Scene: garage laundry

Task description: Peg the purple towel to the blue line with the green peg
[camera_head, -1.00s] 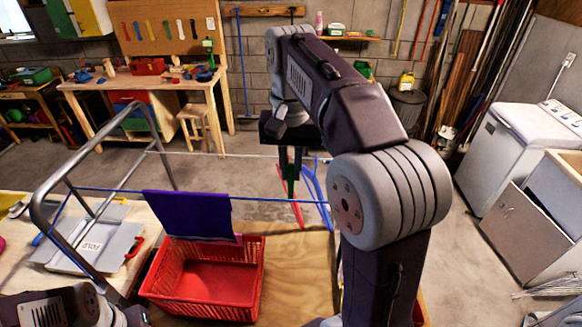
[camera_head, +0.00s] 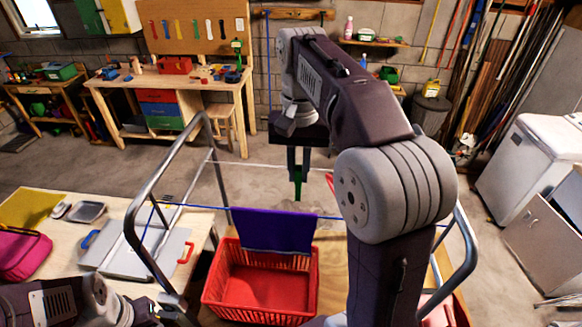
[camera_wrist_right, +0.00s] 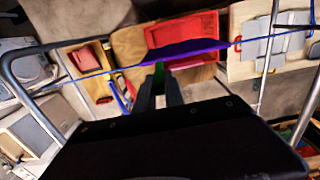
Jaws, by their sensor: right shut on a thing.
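The purple towel (camera_head: 270,232) hangs folded over the blue line (camera_head: 190,207); it also shows as a dark purple strip in the right wrist view (camera_wrist_right: 190,49). My right gripper (camera_head: 298,172) points down, shut on the green peg (camera_head: 298,188). In the head view, the peg's lower end appears just above the towel's top edge, with a small gap. In the right wrist view, the peg (camera_wrist_right: 159,71) lies between the fingertips, close to the line near one end of the towel. Contact is not visible.
A red basket (camera_head: 225,287) stands below the towel. The grey metal rack frame (camera_head: 137,220) rises to the left. A folding board (camera_head: 130,250) and pink bag (camera_head: 22,252) lie on the left table. Red and blue items (camera_wrist_right: 112,88) show beside the peg in the wrist view.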

